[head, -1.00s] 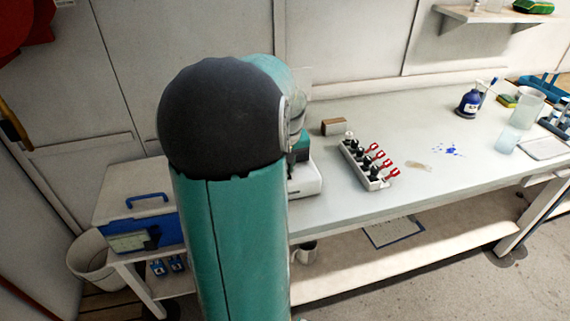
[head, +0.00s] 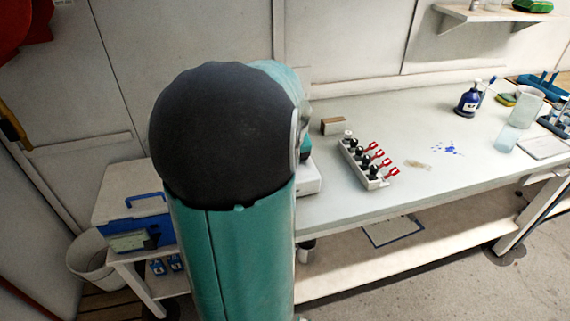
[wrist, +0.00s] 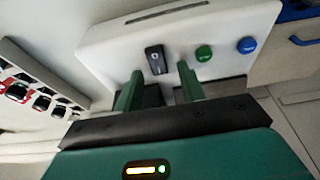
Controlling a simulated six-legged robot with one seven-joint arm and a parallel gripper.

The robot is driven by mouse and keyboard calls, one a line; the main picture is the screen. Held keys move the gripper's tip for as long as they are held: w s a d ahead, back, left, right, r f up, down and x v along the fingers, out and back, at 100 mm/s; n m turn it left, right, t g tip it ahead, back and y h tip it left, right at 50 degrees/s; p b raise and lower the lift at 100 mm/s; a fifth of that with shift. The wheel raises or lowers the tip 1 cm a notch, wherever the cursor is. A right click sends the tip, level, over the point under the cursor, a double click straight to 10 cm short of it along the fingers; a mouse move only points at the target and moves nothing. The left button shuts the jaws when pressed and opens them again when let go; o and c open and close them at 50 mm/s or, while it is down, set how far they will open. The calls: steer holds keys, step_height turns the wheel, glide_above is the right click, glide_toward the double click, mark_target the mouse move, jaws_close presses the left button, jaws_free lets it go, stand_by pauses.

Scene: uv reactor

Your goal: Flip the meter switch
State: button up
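The meter is a white box (wrist: 215,30) in the wrist view, with a thin dark slot along its far side. Its small black switch (wrist: 155,59) sits left of a round green button (wrist: 203,53) and a round blue button (wrist: 247,45). My gripper (wrist: 160,70) is open, with its two green fingertips on either side of the switch in the picture. Nothing is between the fingers; I cannot tell whether they touch the switch. In the head view only an edge of the meter (head: 309,180) shows; my arm hides the rest and the gripper.
A white rack (head: 362,165) with several dark plugs and red-handled pieces stands right of the meter on the white table (head: 400,115). A small brown box (head: 333,126) is behind it. A blue-and-white case (head: 135,215) stands left. Bottle and cups are far right.

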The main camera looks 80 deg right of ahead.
steer(key=v, duration=1.3)
steer(key=shift+r, duration=0.4)
steer(key=w+a+n+t+y, duration=0.15)
steer(key=w+a+n, duration=0.35)
steer(key=w+a, duration=1.3)
steer(key=w+a+f+n+t, duration=0.1)
steer(key=a+n, duration=0.2)
steer(key=a, duration=1)
steer(key=a+f+n+t+y, duration=0.1)
steer(key=a+f+n, duration=0.1)
steer(key=a, duration=1.1)
steer(key=shift+w+n, duration=0.4)
steer(key=shift+n, duration=0.5)
steer(key=shift+y, duration=0.25)
